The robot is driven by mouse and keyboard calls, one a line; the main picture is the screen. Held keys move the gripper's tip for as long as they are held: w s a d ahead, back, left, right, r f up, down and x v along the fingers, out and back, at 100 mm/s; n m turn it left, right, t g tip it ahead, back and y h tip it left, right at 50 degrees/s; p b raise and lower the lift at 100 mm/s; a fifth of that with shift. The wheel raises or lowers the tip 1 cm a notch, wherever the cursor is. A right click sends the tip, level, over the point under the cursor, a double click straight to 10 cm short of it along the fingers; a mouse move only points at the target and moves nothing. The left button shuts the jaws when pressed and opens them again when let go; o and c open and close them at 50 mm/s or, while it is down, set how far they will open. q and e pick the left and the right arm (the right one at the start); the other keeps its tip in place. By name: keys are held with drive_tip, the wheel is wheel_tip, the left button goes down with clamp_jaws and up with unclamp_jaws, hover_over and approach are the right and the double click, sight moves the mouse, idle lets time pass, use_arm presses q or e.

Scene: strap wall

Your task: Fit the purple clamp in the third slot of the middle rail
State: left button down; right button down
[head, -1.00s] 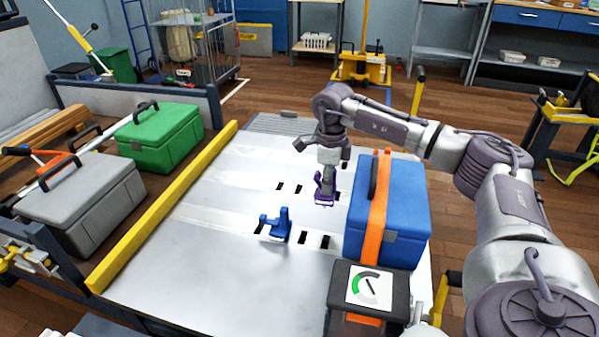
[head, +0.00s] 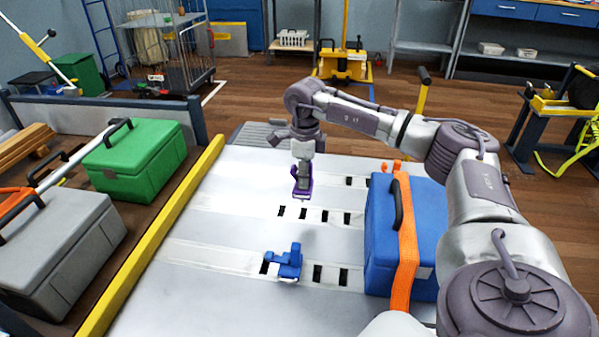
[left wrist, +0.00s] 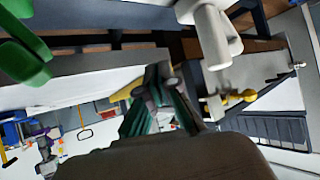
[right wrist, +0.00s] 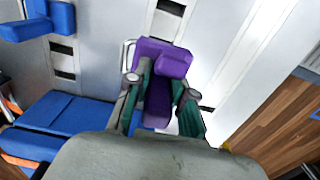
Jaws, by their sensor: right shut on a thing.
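The purple clamp (head: 302,190) is held in my right gripper (head: 302,172), whose fingers are shut on it. In the head view it appears just beyond the middle rail (head: 260,207), roughly in line with its second slot from the left; its height is hard to judge. The third slot (head: 325,216) is visible and empty. In the right wrist view the clamp (right wrist: 162,60) sits between the fingertips, with a dark slot (right wrist: 170,7) beyond it. My left gripper (left wrist: 155,90) shows only in its wrist view, fingertips close together, nothing seen between them.
A blue clamp (head: 287,262) stands on the near rail. A blue case (head: 420,225) with an orange strap (head: 404,240) stands right of the rails. A yellow edge bar (head: 150,240) runs along the left, with green (head: 135,160) and grey (head: 60,240) cases beyond.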

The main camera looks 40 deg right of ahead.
sight(304, 191)
use_arm(q)
drive_tip(key=shift+w+d+r+t, duration=0.1)
drive_tip(key=shift+w+r+t, duration=0.1)
drive_tip(key=shift+r+t, duration=0.1)
use_arm(e)
drive_tip(key=shift+s, duration=0.1)
drive_tip(key=shift+f+b, duration=0.55)
drive_tip(key=shift+b, duration=0.05)
drive_tip(key=shift+f, duration=0.2)
drive_tip(key=shift+f+b, duration=0.65)
drive_tip(key=shift+b, duration=0.25)
drive_tip(key=shift+f+b, duration=0.35)
use_arm(q)
drive_tip(key=w+d+r+t+h, duration=0.1)
drive_tip(key=r+t, duration=0.3)
drive_tip(key=r, duration=0.3)
drive_tip(key=w+d+r+t+h, duration=0.2)
drive_tip(key=r+t, duration=0.3)
drive_tip(key=r, duration=0.2)
drive_tip(key=shift+r+m+t, duration=0.25)
drive_tip(key=shift+m+t, duration=0.05)
use_arm(e)
drive_tip(key=shift+f, duration=0.65)
use_arm(q)
drive_tip(key=shift+h, duration=0.3)
drive_tip(key=shift+w, duration=0.1)
